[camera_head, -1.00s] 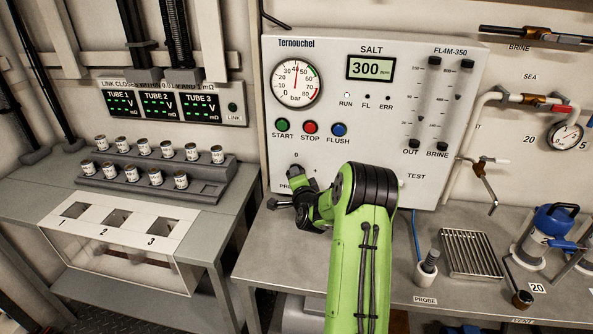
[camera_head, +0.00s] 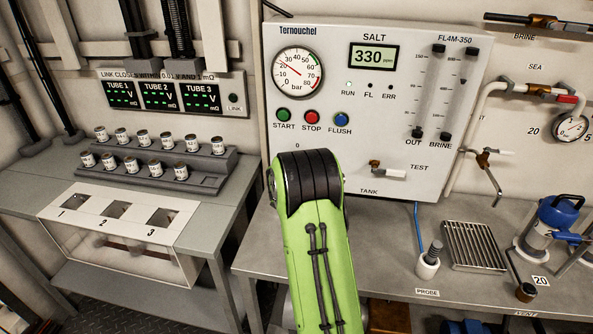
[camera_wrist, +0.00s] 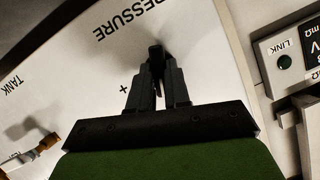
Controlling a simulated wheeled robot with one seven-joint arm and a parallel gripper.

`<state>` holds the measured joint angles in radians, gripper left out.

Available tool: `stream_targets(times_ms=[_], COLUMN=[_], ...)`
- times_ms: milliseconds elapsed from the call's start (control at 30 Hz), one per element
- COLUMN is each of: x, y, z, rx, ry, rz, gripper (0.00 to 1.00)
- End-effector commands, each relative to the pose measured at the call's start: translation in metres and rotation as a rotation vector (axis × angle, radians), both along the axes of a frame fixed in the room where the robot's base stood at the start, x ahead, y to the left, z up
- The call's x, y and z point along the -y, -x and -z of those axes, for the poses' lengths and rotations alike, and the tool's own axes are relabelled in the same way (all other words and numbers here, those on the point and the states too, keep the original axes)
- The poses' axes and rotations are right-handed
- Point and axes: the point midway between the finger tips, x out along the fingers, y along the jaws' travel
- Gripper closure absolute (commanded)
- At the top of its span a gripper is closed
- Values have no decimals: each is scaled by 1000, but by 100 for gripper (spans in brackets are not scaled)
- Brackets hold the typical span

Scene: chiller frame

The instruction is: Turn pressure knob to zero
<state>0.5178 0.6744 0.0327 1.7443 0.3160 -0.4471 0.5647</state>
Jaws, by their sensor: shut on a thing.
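The black pressure knob (camera_wrist: 156,52) stands on the white panel beside the word PRESSURE in the wrist view. My gripper (camera_wrist: 157,78) is shut on it, its two dark fingers on either side. In the head view my green arm hides the knob and my gripper. The round pressure gauge (camera_head: 297,72) at the panel's upper left has its needle pointing to the upper left, near 20 bar, above zero. The salt display (camera_head: 373,57) reads 330 ppm and the RUN light is lit.
The TANK/TEST lever (camera_head: 388,170) sits to the right of my arm on the panel. START, STOP and FLUSH buttons (camera_head: 311,117) are above my arm. A probe in a white holder (camera_head: 428,262) and a metal grate (camera_head: 472,246) stand on the bench at right.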

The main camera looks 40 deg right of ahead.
Motion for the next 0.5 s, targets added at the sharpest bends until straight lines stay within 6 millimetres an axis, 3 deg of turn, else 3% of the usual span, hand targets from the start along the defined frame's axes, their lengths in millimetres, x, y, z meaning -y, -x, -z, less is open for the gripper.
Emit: stream_targets(times_ms=[500], x=[-3], y=[-2], z=[4], rx=[-237], ry=[169], rz=[-2], gripper=[100])
